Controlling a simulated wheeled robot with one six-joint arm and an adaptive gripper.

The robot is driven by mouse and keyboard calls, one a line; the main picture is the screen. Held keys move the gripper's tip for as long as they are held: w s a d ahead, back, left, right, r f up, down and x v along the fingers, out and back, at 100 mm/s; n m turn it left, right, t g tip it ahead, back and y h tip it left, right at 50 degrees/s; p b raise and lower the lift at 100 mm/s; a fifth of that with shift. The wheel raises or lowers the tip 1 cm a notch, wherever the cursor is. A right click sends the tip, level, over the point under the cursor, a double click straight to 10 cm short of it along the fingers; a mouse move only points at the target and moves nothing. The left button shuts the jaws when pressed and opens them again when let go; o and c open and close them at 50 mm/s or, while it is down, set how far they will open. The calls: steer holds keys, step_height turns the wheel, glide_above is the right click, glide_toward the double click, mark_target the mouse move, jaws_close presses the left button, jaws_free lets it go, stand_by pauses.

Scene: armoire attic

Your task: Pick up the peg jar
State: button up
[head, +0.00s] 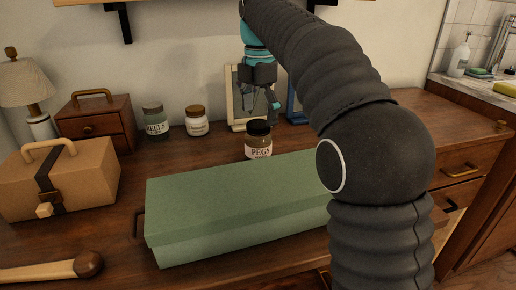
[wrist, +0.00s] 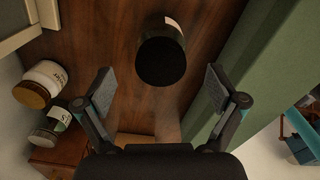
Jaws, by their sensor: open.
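The peg jar (head: 258,142) is a glass jar with a black lid and a "PEGS" label. It stands upright on the brown wooden top, just behind the long green box. In the wrist view the peg jar (wrist: 161,58) shows mostly its dark lid, beyond and roughly between the fingertips. My gripper (head: 262,102) hangs above and slightly behind the jar in the head view. In the wrist view my gripper (wrist: 160,92) has its two fingers spread wide with nothing between them.
The green box (head: 230,205) lies close in front of the jar. A white-labelled jar (head: 196,121) and a greenish jar (head: 156,121) stand to the left. A cream frame (head: 242,96) and a blue frame (head: 295,105) lean at the wall behind. A tan case (head: 90,180) stands far left.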

mark_target(258, 139)
steer(key=shift+s+a+f+b, duration=0.1)
steer(key=shift+f+b, duration=0.3)
steer(key=shift+f, duration=1.4)
steer(key=shift+s+f+b, duration=0.1)
steer(key=shift+f+b, duration=0.3)
steer(key=shift+f, duration=1.4)
steer(key=c, duration=1.4)
